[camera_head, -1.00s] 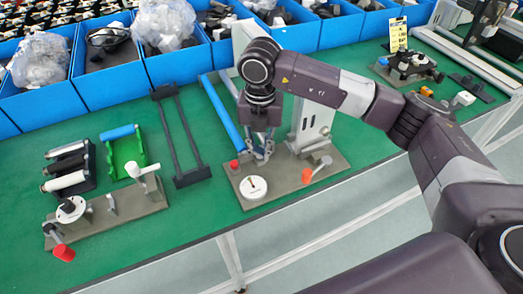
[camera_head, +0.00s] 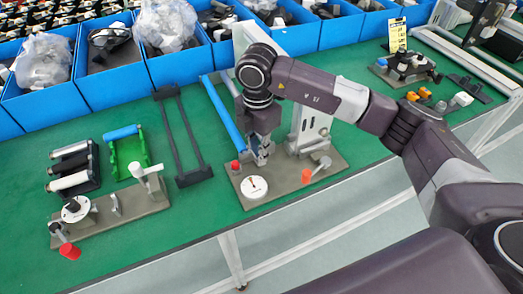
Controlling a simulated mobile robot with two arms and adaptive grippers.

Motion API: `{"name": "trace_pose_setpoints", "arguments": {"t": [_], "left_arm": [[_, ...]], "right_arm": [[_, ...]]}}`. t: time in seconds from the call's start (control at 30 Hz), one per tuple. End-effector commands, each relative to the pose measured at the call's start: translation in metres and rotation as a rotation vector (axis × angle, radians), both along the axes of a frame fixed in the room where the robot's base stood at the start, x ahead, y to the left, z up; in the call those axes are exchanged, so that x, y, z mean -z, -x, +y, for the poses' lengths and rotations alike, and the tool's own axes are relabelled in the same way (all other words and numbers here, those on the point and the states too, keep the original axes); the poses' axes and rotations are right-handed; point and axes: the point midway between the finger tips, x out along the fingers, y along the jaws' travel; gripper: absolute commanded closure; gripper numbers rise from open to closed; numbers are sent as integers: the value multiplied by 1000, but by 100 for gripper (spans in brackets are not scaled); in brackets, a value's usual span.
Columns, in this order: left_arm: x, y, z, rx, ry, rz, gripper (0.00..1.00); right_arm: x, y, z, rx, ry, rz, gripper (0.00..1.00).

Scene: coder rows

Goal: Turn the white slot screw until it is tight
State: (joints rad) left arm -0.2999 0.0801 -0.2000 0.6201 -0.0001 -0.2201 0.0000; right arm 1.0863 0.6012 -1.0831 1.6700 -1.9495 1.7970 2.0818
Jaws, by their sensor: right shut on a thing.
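A grey fixture plate (camera_head: 292,183) lies at the middle front of the green table. It bears a white round disc (camera_head: 254,187) with a small dark mark, a red knob (camera_head: 235,165) and an orange-red knob (camera_head: 306,175). I cannot make out a slot on the disc, so I cannot tell whether it is the screw. My right gripper (camera_head: 261,158) points down over the back left of this plate, behind the disc. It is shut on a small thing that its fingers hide. My left gripper is not in view.
A white upright (camera_head: 307,120) stands close right of my right gripper. A blue tube (camera_head: 222,115) lies to its left. A second fixture plate (camera_head: 125,208) is at the left, near a black rack (camera_head: 182,135). Blue bins (camera_head: 108,85) line the back.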

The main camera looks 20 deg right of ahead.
Motion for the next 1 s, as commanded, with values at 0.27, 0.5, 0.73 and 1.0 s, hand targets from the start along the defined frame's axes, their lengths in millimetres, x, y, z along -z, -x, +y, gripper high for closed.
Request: {"name": "trace_pose_setpoints", "arguments": {"t": [0.27,0.5,0.73,1.0], "left_arm": [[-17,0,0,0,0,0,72],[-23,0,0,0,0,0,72],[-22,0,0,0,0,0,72],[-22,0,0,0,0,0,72]], "right_arm": [[-5,-5,7,365,-12,-9,100],[-3,-8,7,562,-12,-11,100],[-3,-8,6,568,-12,-14,100],[-2,-7,5,567,-7,-10,72]]}}
